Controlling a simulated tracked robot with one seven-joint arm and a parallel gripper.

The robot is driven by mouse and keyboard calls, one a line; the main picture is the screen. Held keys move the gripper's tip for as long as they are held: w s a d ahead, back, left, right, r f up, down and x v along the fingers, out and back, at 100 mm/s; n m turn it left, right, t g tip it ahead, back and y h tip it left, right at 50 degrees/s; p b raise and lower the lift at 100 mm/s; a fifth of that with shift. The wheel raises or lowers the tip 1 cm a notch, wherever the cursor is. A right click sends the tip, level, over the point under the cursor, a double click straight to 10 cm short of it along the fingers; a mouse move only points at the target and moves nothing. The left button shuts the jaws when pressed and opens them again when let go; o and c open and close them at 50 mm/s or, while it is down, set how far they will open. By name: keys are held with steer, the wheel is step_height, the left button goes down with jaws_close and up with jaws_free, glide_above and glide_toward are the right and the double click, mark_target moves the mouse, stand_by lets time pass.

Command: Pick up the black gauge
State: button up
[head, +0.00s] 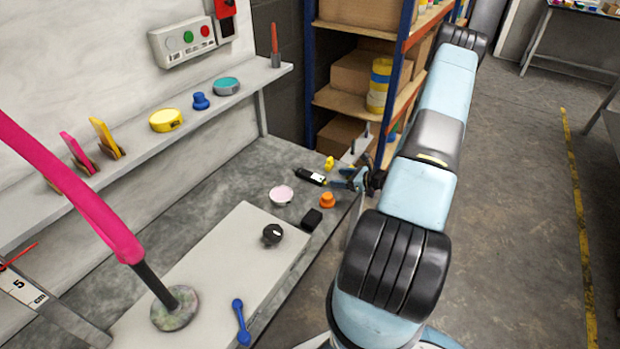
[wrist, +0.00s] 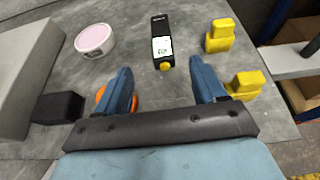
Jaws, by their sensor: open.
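The black gauge (head: 311,177) lies on the grey bench, a slim black body with a pale screen and a yellow end. In the wrist view the gauge (wrist: 160,25) points away from me, its yellow end nearest. My gripper (head: 354,180) is at the bench's right edge, just right of the gauge. In the wrist view my gripper (wrist: 161,70) is open, with its blue fingers apart. The gauge's yellow end shows between the fingertip lines, and nothing is held.
A pink-topped round tin (wrist: 95,40) lies left of the gauge. Yellow pieces (wrist: 219,36) are on its right. An orange knob (head: 327,200) is partly behind my left finger in the wrist view. A black block (head: 311,220) sits beside the pale slab (head: 215,265). Shelving (head: 404,60) rises behind.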

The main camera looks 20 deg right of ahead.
glide_toward(311, 175)
steer(key=x, duration=0.2)
steer(key=shift+w+a+f, duration=0.15)
steer(key=shift+f, duration=0.15)
steer(key=shift+x, duration=3.35)
steer(key=shift+w+r, duration=0.1)
steer(key=shift+r, duration=0.1)
steer(key=shift+c, duration=0.4)
steer(key=c, duration=1.2)
steer(key=shift+r, duration=0.55)
step_height(311, 175, up, 2)
steer(key=shift+r, duration=0.15)
steer(key=s+a+r, duration=0.1)
steer(key=s+r, duration=0.2)
steer(key=s, duration=0.1)
steer(key=s+r, duration=0.3)
steer(key=s, duration=0.2)
steer(key=s+a+r, duration=0.1)
steer(key=s+r, duration=0.2)
steer(key=s, duration=0.1)
steer(key=shift+s+a+r, duration=0.3)
steer(key=shift+s, duration=0.05)
